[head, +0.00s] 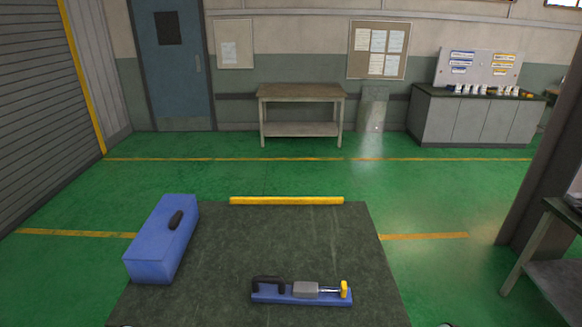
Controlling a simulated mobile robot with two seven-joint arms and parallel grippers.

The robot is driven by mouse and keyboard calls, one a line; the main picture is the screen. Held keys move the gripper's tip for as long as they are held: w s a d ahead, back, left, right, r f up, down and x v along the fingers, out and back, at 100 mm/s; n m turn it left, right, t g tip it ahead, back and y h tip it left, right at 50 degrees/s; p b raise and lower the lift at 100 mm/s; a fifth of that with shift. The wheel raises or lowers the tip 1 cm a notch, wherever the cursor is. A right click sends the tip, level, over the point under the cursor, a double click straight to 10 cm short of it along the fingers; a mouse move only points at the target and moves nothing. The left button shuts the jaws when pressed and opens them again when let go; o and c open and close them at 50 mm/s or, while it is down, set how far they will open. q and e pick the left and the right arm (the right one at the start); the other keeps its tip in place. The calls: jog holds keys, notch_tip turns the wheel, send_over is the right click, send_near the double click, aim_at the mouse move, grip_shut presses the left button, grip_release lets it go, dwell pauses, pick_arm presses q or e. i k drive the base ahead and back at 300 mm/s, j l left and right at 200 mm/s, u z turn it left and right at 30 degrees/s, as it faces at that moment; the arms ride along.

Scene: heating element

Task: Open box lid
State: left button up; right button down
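A blue box (153,251) with a closed lid sits at the left edge of the dark table. No part of my left or right gripper shows in the head view.
The dark green-grey table (225,255) carries a blue-based device (301,293) with a black handle, grey block and yellow end near the front. A yellow bar (287,200) lies along the far edge. The table's middle is clear. A dark post (540,150) stands at the right.

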aim_at(152, 242)
jog(key=j+u, duration=0.1)
jog(key=j, duration=0.4)
jog(key=i+j+u, duration=0.15)
jog(key=j, duration=0.3)
jog(key=i+j+u, duration=0.1)
jog(key=j, duration=0.35)
